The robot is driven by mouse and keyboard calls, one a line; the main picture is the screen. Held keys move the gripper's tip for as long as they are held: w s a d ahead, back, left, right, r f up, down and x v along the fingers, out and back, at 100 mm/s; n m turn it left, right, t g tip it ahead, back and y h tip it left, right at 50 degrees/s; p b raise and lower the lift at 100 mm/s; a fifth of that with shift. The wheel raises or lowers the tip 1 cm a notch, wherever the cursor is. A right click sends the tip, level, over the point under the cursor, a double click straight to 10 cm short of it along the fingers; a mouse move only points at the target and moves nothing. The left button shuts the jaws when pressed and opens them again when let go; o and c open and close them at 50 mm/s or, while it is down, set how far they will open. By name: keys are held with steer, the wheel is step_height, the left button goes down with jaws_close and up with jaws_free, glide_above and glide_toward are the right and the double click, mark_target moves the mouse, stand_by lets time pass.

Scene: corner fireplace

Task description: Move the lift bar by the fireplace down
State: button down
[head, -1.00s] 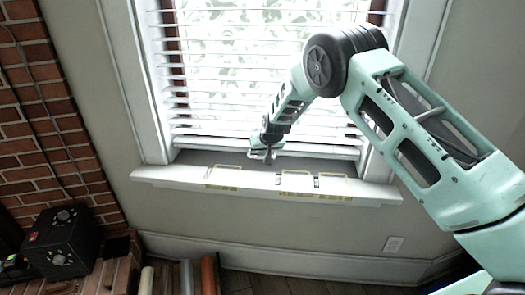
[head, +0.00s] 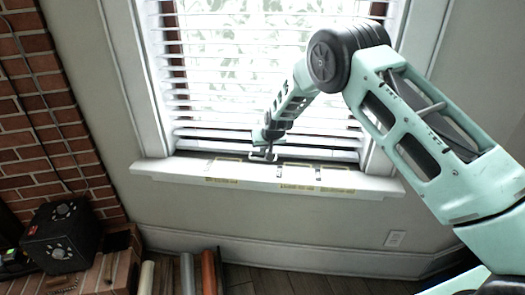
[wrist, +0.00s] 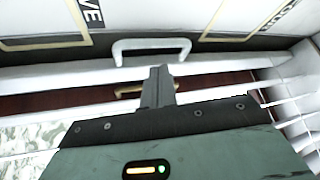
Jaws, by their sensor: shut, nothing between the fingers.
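The lift bar appears to be a white U-shaped handle (wrist: 152,45) at the top middle of the wrist view. It is at the bottom of the white window blind (head: 255,65), just above the sill; in the head view it is small and partly covered by my gripper. My gripper (head: 264,153) is at the blind's lower edge. In the wrist view its fingers (wrist: 159,72) are shut and empty, their tips close to the bar. I cannot tell whether they touch it.
The white windowsill (head: 170,176) carries yellow outlines and labels. A black box with knobs (head: 62,237) stands on brick at lower left, near upright rolls (head: 208,271). The floor below the sill looks partly clear.

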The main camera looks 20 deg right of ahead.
steer(key=w+a+r+v, duration=0.1)
steer(key=v, duration=1)
steer(key=s+a+r+n+g+y+p, duration=0.1)
steer(key=s+a+r, duration=0.3)
steer(key=s, duration=0.4)
steer(key=s+a+r+n+g+p, duration=0.1)
steer(key=s+a+r+n+g, duration=0.2)
steer(key=s, duration=0.5)
steer(key=s+a+r+y+p, duration=0.1)
steer(key=s+a+r, duration=0.35)
steer(key=s, duration=0.45)
steer(key=s+d+r+n+g+h+p, duration=0.1)
steer(key=s+d+n, duration=0.1)
steer(key=s, duration=1)
steer(key=s+d+r+n+g+h+p, duration=0.1)
steer(key=s+n, duration=0.1)
steer(key=s, duration=1)
steer(key=shift+d+r+g, duration=0.15)
steer(key=shift+d+g, duration=0.25)
steer(key=shift+w, duration=0.1)
